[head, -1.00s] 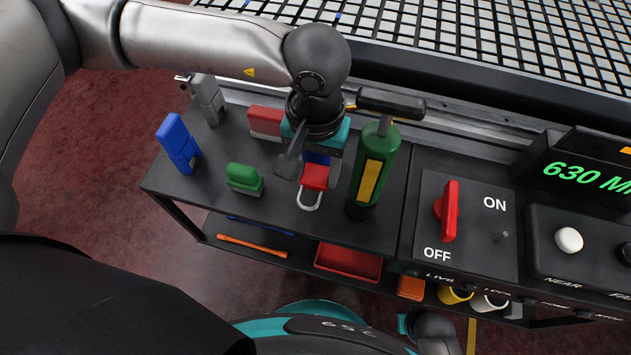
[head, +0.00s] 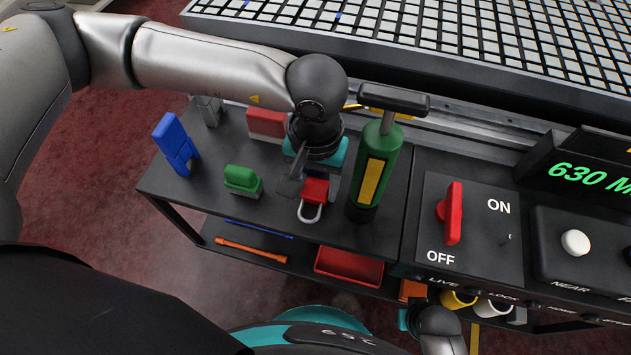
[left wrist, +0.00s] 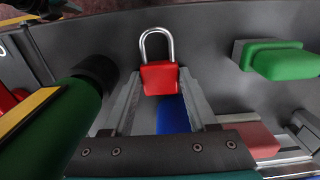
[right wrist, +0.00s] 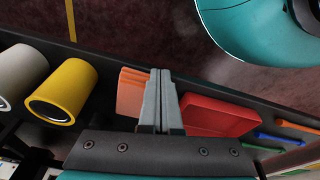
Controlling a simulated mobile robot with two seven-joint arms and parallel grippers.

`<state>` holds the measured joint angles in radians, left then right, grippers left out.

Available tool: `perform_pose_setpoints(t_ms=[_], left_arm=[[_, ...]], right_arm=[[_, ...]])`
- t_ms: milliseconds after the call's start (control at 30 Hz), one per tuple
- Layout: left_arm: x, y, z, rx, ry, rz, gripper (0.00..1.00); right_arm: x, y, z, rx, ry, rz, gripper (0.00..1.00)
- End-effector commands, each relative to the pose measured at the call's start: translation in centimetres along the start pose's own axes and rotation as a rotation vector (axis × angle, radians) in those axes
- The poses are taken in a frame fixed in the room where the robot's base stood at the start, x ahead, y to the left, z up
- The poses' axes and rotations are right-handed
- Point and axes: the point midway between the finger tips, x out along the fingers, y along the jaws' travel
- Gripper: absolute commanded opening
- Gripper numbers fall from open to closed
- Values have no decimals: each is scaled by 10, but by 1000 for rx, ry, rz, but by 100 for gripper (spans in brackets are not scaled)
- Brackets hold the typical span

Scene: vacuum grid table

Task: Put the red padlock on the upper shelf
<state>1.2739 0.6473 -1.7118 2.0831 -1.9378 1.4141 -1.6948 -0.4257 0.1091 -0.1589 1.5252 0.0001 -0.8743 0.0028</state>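The red padlock (head: 315,189), with its silver shackle toward the front edge, is between the fingertips of my left gripper (head: 312,187). In the left wrist view the padlock body (left wrist: 160,78) fills the space between the two fingers, which look closed on its sides. It is over the dark upper shelf (head: 225,215); whether it touches the surface cannot be told. My right gripper (right wrist: 160,80) has its fingers together and nothing between them, above the lower level.
A green bottle-shaped cylinder (head: 361,211) with a black handle stands close right of the padlock. A green block (head: 242,180), blue object (head: 176,147) and red block (head: 266,122) stand to its left. A red tray (head: 348,265) and orange bar (head: 250,249) lie below. A blue thing (left wrist: 172,117) is behind the padlock.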

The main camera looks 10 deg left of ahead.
Motion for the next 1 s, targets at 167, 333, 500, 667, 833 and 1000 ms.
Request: perform_pose_setpoints(t_ms=[167, 333, 500, 667, 833, 1000], left_arm=[[0, 0, 0, 0, 0, 0, 79], [0, 0, 0, -1, 0, 0, 87], [-1, 0, 0, -1, 0, 0, 87], [-4, 0, 0, -1, 0, 0, 87], [-27, 0, -1, 0, 4, 1, 87], [-51, 0, -1, -1, 3, 1, 87]], right_arm=[[-1, 0, -2, 1, 4, 0, 0], [-1, 0, -1, 1, 2, 0, 0], [0, 0, 1, 1, -1, 0, 0], [3, 1, 5, 0, -5, 1, 0], [14, 7, 16, -4, -8, 9, 0], [22, 12, 27, -7, -10, 15, 0]])
